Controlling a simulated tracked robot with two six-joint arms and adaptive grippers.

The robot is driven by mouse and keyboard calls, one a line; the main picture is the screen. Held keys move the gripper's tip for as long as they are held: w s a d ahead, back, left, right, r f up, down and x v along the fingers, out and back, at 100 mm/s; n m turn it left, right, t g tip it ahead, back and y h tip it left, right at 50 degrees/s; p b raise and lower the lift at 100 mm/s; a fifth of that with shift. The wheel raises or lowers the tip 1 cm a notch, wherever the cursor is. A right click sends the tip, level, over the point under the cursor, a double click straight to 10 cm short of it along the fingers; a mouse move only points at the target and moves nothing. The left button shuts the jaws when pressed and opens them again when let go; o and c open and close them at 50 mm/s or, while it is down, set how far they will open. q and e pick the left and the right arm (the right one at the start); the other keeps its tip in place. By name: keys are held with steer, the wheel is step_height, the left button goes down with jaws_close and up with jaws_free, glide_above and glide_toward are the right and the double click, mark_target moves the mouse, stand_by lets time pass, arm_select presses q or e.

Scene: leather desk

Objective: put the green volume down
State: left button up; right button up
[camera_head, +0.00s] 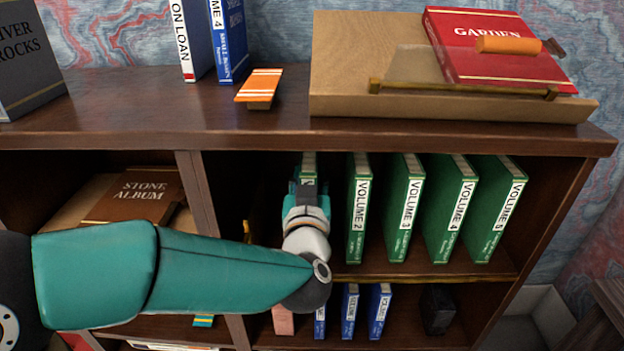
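A row of green volumes stands upright in the right compartment of the upper shelf (350,278): Volume 2 (358,215), Volume 3 (403,215), Volume 4 (448,215) and Volume 5 (495,215). Another green volume (309,163) stands at the left of this row. Only the upper part of its spine shows. My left gripper (307,185) is right in front of this leftmost volume and covers its lower part. The fingers are hidden by the hand, so their grip on it does not show clearly. Whether the volume touches the shelf is hidden too. My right gripper is out of view.
Small blue volumes (379,312) and a dark block (437,310) stand on the shelf below. A wooden divider (205,200) is left of my gripper, with a Stone Album (135,196) beyond. The red Garden book (490,45) rests on a wooden stand above.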

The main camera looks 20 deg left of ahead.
arm_select(q)
steer(key=o, duration=0.4)
steer(key=shift+c, duration=0.2)
steer(key=shift+d+r, duration=0.1)
steer(key=v, duration=1.2)
steer(key=shift+p, duration=0.45)
